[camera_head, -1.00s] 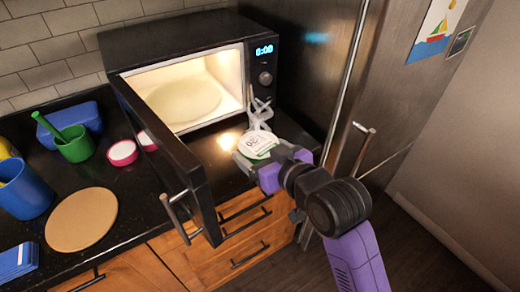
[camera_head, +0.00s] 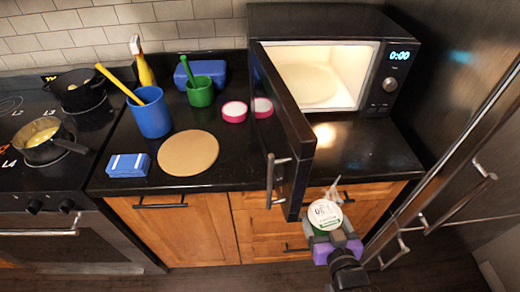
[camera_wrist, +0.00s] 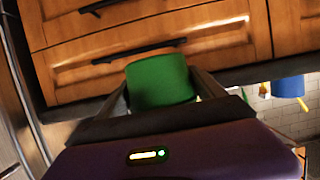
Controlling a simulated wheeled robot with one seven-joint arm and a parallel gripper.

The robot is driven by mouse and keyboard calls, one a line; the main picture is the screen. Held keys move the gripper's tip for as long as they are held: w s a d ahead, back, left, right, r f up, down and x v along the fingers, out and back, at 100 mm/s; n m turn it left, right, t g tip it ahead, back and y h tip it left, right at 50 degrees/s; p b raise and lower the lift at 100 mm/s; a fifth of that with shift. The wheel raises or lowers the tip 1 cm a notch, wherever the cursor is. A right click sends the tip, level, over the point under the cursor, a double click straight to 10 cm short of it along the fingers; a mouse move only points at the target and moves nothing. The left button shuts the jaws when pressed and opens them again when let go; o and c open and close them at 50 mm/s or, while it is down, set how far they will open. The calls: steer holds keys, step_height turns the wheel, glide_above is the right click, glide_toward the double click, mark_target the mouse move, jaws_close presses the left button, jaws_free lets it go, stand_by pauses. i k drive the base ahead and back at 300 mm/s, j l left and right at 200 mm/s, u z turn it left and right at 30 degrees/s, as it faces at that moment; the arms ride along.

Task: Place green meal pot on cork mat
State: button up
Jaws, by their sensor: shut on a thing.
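The green meal pot (camera_head: 324,216) has a white printed lid and white wisps above it, like steam. In the wrist view its green side (camera_wrist: 160,80) sits between the two fingers. My gripper (camera_head: 332,238) is shut on the pot and holds it in the air in front of the wooden drawers. In the wrist view my gripper (camera_wrist: 162,92) clasps the pot from both sides. The round tan cork mat (camera_head: 188,153) lies flat and empty on the black counter, left of the open microwave door, well away from the pot.
The microwave (camera_head: 390,85) stands open and lit, its door (camera_head: 290,135) jutting out between pot and mat. Behind the mat are a blue cup (camera_head: 151,115), a green cup (camera_head: 200,92) and pink-rimmed tubs (camera_head: 234,112). A blue pack (camera_head: 128,165) lies left; a stove (camera_head: 45,120) is farther left.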

mark_target(188, 151)
steer(key=j+u, duration=0.2)
steer(key=j, duration=0.25)
steer(key=i+j+u, duration=0.2)
steer(key=j, duration=0.2)
steer(key=j+u, duration=0.25)
steer(key=j, duration=0.15)
steer(key=i+j+u, duration=0.2)
steer(key=j, duration=0.15)
